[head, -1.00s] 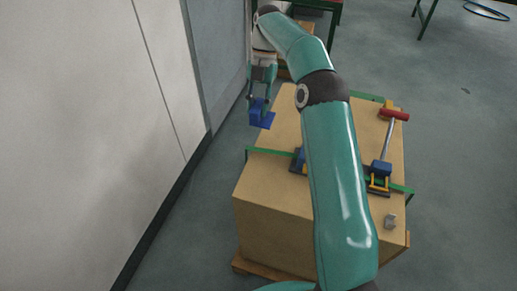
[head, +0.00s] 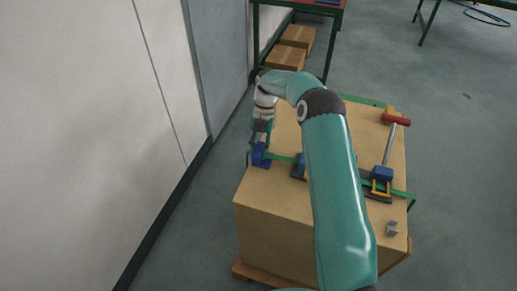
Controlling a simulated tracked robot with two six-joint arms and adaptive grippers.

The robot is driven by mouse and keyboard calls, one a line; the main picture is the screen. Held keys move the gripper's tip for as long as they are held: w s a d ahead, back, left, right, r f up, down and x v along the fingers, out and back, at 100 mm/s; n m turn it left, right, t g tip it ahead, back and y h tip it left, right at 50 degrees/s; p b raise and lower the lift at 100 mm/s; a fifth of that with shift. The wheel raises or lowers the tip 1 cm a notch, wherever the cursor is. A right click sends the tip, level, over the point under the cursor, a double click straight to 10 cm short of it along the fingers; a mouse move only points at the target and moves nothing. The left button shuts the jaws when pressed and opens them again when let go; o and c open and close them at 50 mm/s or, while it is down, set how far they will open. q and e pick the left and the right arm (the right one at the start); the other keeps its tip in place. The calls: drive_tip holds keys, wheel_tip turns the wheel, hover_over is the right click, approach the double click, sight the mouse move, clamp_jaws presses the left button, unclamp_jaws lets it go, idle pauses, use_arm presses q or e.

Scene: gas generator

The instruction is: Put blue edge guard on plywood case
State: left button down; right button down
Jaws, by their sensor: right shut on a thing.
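The blue edge guard (head: 260,156) is at the left top edge of the plywood case (head: 270,195), where the green strap (head: 282,157) crosses that edge. My right gripper (head: 261,142) is shut on the guard from above. The guard appears to touch the case edge, but the gripper partly hides it and I cannot tell how it sits on the strap. My left gripper is not in view.
A strap tool with a blue body (head: 381,175) and a red-handled tool (head: 395,119) lie on the case top at the right. A small grey metal clip (head: 392,228) lies near the front right corner. Cardboard boxes (head: 287,58) stand behind, and a wall (head: 120,120) runs along the left.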

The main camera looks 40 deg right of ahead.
drive_tip(key=c, duration=0.9)
unclamp_jaws()
drive_tip(key=shift+w+d+r, duration=0.15)
drive_tip(key=shift+d+r, duration=0.1)
drive_tip(key=shift+r, duration=0.3)
drive_tip(key=p+v, duration=0.2)
drive_tip(key=v, duration=0.8)
drive_tip(key=shift+r, duration=0.4)
drive_tip(key=shift+d, duration=0.1)
